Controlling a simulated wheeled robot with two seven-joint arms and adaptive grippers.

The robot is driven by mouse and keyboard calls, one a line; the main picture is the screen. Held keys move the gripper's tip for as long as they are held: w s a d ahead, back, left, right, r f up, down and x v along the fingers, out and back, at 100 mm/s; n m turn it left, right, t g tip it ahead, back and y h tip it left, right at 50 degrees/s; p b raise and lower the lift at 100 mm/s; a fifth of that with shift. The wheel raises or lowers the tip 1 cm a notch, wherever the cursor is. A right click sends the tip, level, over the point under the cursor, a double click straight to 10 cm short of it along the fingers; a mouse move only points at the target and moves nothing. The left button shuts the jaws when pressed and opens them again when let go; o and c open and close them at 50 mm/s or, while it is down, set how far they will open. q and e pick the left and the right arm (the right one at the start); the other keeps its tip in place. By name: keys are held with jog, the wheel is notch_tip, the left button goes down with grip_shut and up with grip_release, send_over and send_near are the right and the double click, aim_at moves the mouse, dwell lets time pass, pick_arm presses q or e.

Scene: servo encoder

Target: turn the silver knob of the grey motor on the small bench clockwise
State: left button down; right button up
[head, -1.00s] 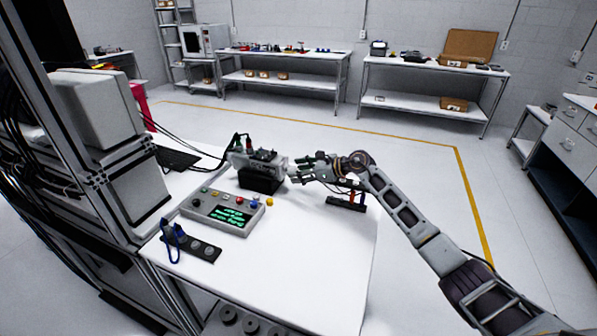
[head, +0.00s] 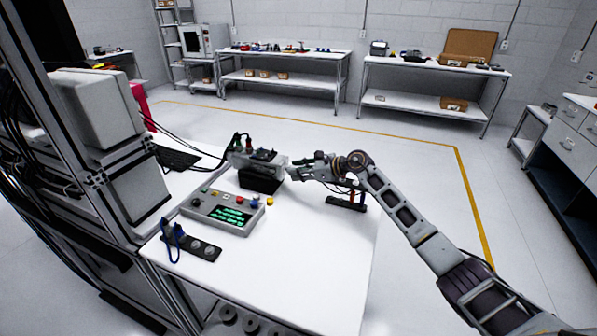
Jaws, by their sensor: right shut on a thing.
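The grey motor (head: 258,160) sits on a black block on the white bench (head: 310,250), with cables at its left end. My right gripper (head: 296,170) reaches in from the right, level with the motor's right end. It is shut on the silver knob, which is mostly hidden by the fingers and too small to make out. My left gripper is not in view.
A grey control box (head: 223,212) with coloured buttons and a green display stands in front of the motor. A black strip with a blue cable (head: 190,247) lies at the front left. A dark stand (head: 346,203) is below my right wrist. The bench's front right is clear.

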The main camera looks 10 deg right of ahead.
jog(key=m+g+y, duration=0.1)
jog(key=m, duration=0.1)
jog(key=m+g+b, duration=0.1)
jog(key=m, duration=0.1)
jog(key=m+g+y+b, duration=0.1)
jog(key=m, duration=0.1)
jog(key=shift+w+d+f+y, duration=0.15)
jog(key=shift+w+d+y, duration=0.05)
jog(key=shift+w+y, duration=0.1)
jog(key=m+y+b, duration=0.1)
jog(key=m, duration=0.1)
jog(key=m+g+y+b, duration=0.1)
jog(key=m+b, duration=0.1)
jog(key=shift+f+g, duration=0.15)
jog(key=shift+g, duration=0.15)
jog(key=shift+m+y+b, duration=0.3)
jog(key=shift+m+b, duration=0.1)
jog(key=shift+m, duration=0.2)
pick_arm(q)
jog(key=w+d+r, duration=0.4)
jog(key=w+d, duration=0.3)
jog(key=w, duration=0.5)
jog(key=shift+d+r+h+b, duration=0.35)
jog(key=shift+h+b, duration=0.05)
jog(key=shift+b, duration=0.05)
pick_arm(e)
jog(key=shift+d+m+y, duration=0.1)
jog(key=shift+m+y, duration=0.3)
jog(key=shift+m, duration=0.5)
jog(key=o, duration=1)
